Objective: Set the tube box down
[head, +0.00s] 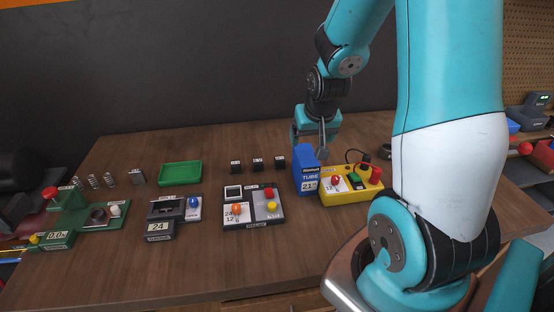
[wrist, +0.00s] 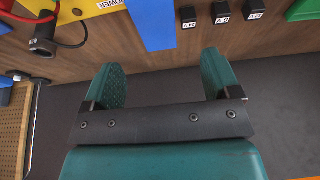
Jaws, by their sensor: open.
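The blue tube box (head: 306,174), labelled "TUBE", stands upright on the wooden bench in the head view, against the left side of the yellow power unit. In the wrist view the tube box (wrist: 152,24) shows as a blue block beyond the fingertips. My gripper (head: 312,139) is above and behind the box in the head view. In the wrist view my gripper (wrist: 160,75) has its two teal fingers spread wide with nothing between them. The box appears apart from the fingers.
The yellow power unit (head: 350,197) with knobs touches or nearly touches the box's right side. Small black blocks (head: 257,164) stand to the left. A relay tester (head: 252,221), gauge unit (head: 160,232), green tray (head: 180,175) and green fixture (head: 85,222) sit further left. A black cable (head: 358,154) lies behind the power unit.

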